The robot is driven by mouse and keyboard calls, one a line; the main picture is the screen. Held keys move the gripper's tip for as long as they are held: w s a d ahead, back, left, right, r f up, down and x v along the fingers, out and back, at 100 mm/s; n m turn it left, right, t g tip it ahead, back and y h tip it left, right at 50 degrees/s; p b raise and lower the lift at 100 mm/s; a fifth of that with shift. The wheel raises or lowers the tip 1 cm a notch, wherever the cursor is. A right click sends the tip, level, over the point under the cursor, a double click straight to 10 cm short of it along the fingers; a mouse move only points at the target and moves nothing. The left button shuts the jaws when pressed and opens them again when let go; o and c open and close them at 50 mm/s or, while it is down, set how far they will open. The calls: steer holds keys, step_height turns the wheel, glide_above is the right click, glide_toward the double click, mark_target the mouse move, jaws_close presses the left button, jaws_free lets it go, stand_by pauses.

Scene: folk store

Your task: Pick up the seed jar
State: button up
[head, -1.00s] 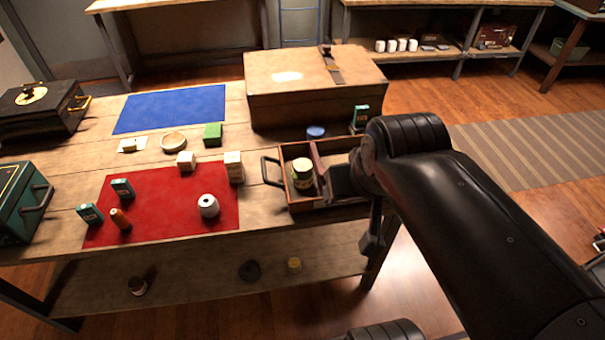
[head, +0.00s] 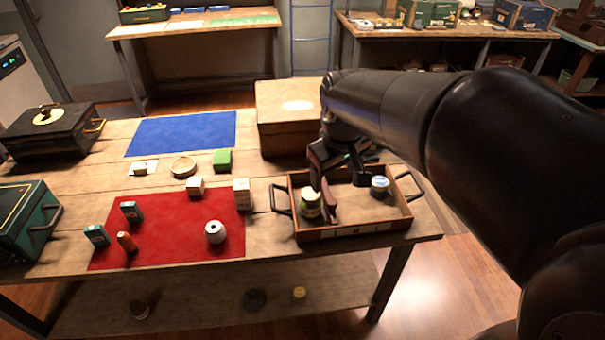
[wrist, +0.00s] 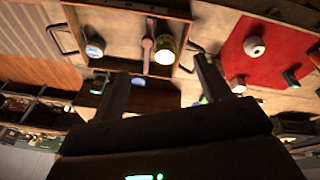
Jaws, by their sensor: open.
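A small blue-and-white jar (head: 380,187) stands in the right part of the tray, also in the wrist view (wrist: 95,47). I cannot read which one is the seed jar. My gripper (head: 340,183) is open and empty above the tray, behind and to the right of the green jar. In the wrist view its fingers (wrist: 163,75) appear apart from both jars.
The tray has black handles at both ends. A large wooden box (head: 285,110) stands behind it. Left lie a red mat (head: 170,250) with small boxes and a white roll (head: 215,232), and a blue mat (head: 180,133), which is bare. The tray sits near the table's right end.

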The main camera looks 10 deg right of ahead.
steer(key=w+a+f+n+g, duration=0.1)
steer(key=w+f+n+g, duration=0.15)
steer(key=w+f, duration=0.5)
steer(key=n, duration=0.3)
glide_above(311, 193)
steer(key=shift+m+g, duration=0.25)
step_height(311, 193, down, 5)
steer(key=shift+d+f, duration=0.1)
steer(key=shift+f, duration=0.05)
step_height(311, 193, down, 11)
steer(key=shift+r, duration=0.1)
steer(key=c, duration=0.9)
